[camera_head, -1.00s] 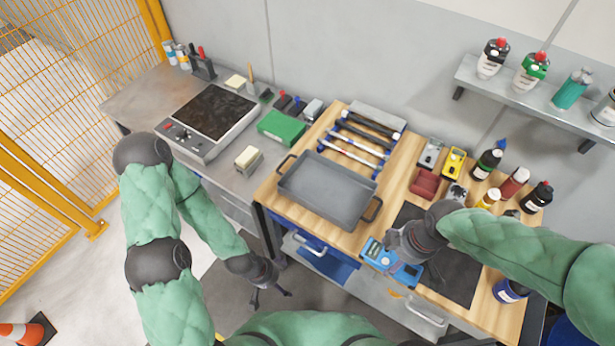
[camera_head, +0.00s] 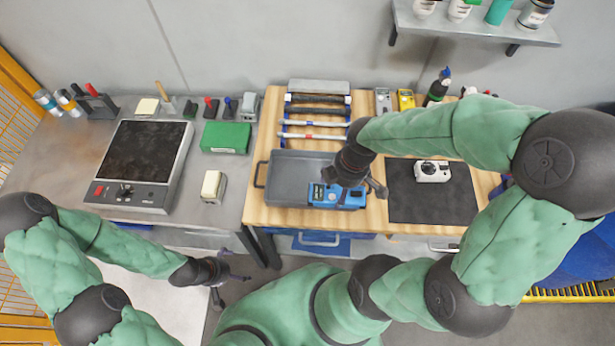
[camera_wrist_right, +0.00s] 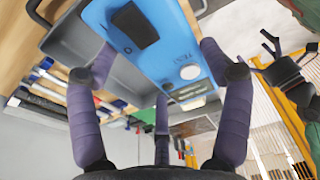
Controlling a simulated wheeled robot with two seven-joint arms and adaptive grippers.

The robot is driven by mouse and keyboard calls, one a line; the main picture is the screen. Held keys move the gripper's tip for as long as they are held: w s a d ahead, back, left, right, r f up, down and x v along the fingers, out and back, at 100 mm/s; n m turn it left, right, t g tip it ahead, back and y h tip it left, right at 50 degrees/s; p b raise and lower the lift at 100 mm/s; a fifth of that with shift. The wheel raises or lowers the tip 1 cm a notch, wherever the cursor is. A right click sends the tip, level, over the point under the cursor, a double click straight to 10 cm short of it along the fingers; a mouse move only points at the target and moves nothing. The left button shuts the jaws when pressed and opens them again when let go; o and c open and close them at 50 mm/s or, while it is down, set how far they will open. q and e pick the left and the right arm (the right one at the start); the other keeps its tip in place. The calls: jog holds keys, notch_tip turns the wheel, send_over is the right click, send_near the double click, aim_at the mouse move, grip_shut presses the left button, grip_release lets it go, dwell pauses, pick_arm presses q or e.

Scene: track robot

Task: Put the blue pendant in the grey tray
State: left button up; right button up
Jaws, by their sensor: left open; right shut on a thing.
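The blue pendant (camera_head: 338,196) is a flat blue box with dark and light controls. My right gripper (camera_head: 358,185) is shut on it, over the front right part of the grey tray (camera_head: 284,184). In the right wrist view the pendant (camera_wrist_right: 165,45) sits between my right gripper's purple fingers (camera_wrist_right: 160,85), with the tray (camera_wrist_right: 85,50) behind it. I cannot tell whether the pendant touches the tray floor. The tray's right part is hidden by my right arm and gripper. My left gripper (camera_head: 228,282) is open and empty, low in front of the bench.
A black mat (camera_head: 425,205) with a white device (camera_head: 432,171) is to the right. A hot plate (camera_head: 140,160), a green case (camera_head: 225,138) and a cream block (camera_head: 213,187) stand on the left bench.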

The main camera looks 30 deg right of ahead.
jog(key=w+f+b, duration=0.1)
jog(key=w+f, duration=0.1)
jog(key=w, duration=0.1)
jog(key=w+f, duration=0.3)
jog(key=w, duration=0.1)
jog(key=w+a+f+b, duration=0.1)
jog(key=w+f, duration=0.2)
jog(key=shift+w+b, duration=0.3)
jog(key=shift+w, duration=0.05)
jog(key=shift+w+f, duration=0.35)
jog(key=shift+f, duration=0.1)
jog(key=shift+f+b, duration=0.7)
jog(key=shift+f, duration=0.8)
jog(key=shift+f, duration=0.15)
jog(key=o, duration=1.3)
